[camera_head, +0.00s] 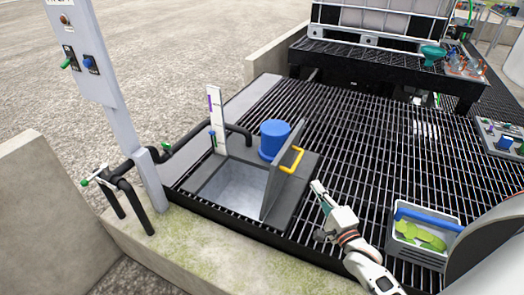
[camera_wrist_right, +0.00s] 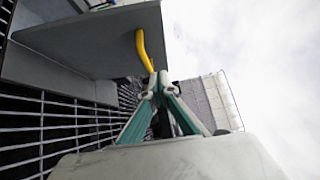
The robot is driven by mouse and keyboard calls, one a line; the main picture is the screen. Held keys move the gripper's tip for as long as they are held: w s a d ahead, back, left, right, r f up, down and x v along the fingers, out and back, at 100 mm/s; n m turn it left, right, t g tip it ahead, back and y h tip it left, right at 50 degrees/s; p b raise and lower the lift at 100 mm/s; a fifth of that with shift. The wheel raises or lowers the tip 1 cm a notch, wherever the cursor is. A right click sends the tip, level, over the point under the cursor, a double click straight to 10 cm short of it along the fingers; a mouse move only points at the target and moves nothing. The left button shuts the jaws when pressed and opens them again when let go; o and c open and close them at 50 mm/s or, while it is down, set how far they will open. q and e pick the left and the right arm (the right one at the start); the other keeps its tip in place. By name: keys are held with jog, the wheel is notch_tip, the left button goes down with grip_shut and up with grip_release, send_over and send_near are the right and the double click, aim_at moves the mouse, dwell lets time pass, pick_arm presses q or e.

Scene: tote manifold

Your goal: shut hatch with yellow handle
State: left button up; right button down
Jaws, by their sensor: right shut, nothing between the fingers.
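The hatch lid (camera_head: 283,172) is a grey panel that stands up, nearly vertical, at the right side of a square opening (camera_head: 233,186) in the grating. Its yellow handle (camera_head: 292,159) is on the lid's right face, toward my right arm. My right gripper (camera_head: 318,187) is shut and empty, just right of the lid and a little below the handle. In the right wrist view the lid (camera_wrist_right: 95,40) fills the upper left, and the yellow handle (camera_wrist_right: 145,52) shows just above the closed fingertips (camera_wrist_right: 159,78). I cannot tell whether they touch. My left gripper is not in view.
A blue cylinder (camera_head: 274,140) stands behind the lid. A white gauge post (camera_head: 216,120) and dark pipes stand left of the opening. A grey crate (camera_head: 418,252) with green items is at the lower right. The grating (camera_head: 350,140) behind is mostly clear.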

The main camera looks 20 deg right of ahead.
jog(key=w+r+m, duration=0.1)
jog(key=w, duration=0.1)
send_near(287, 149)
jog(key=w+d, duration=0.3)
jog(key=d, duration=0.1)
jog(key=w+a, duration=0.2)
jog(key=shift+w+a+f, duration=0.15)
jog(key=shift+w+a, duration=0.1)
jog(key=shift+a, duration=0.05)
jog(key=shift+w+a, duration=0.25)
jog(key=shift+w, duration=0.1)
jog(key=shift+a, duration=0.1)
